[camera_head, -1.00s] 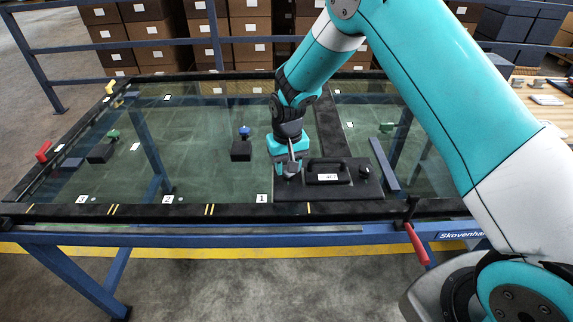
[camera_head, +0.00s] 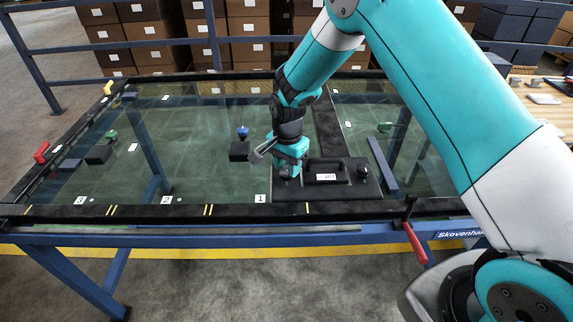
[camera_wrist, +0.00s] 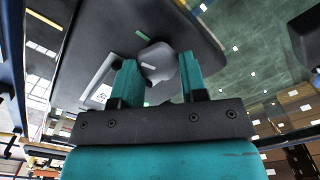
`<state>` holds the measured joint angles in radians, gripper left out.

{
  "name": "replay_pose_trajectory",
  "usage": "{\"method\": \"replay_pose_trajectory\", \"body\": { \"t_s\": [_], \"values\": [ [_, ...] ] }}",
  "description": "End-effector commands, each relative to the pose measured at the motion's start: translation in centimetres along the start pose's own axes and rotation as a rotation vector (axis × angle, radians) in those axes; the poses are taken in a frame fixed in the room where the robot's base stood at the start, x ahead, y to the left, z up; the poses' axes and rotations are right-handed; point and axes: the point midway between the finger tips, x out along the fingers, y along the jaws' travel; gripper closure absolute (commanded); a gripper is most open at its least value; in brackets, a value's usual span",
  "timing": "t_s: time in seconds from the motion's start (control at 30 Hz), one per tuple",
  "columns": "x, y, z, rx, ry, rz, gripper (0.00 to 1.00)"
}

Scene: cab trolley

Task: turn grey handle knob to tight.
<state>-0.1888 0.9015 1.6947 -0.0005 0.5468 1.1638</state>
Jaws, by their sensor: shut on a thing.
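The grey handle knob (camera_wrist: 158,60) is between the teal fingers of my gripper (camera_wrist: 160,80) in the wrist view, with a pale stripe on its face. It sits on a black plate (camera_wrist: 95,25) with a bar handle. In the head view my gripper (camera_head: 287,170) points down at the left part of the plate (camera_head: 300,190) and largely hides the knob. The labelled bar handle (camera_head: 326,172) is just to its right. A second round dark knob (camera_head: 364,170) stands at the plate's right. A small pale mark and a green mark lie near the gripped knob.
The plate lies on a glass-topped frame table (camera_head: 200,160) with numbered tags. A dark block with a blue knob (camera_head: 242,132) stands behind left of my gripper. A red lever (camera_head: 416,243) hangs at the front edge. Boxes and a blue rail stand behind.

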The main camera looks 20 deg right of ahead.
Motion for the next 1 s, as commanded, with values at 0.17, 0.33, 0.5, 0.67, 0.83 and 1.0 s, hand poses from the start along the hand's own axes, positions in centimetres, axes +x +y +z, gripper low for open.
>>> {"method": "replay_pose_trajectory", "body": {
  "t_s": [0.17, 0.33, 0.5, 0.67, 0.83, 1.0],
  "values": [
    [-0.27, -0.18, -0.21, 0.129, 0.005, -0.009, 0.84],
    [-0.28, -0.15, -0.21, 0.218, 0.005, -0.01, 0.84],
    [-0.28, -0.14, -0.2, 0.272, 0.005, -0.01, 0.84],
    [-0.29, -0.14, -0.21, 0.296, 0.005, -0.011, 0.84],
    [-0.29, -0.14, -0.2, 0.301, 0.005, -0.011, 0.84],
    [-0.29, -0.15, -0.19, 0.301, 0.005, -0.011, 0.84]
  ]
}}
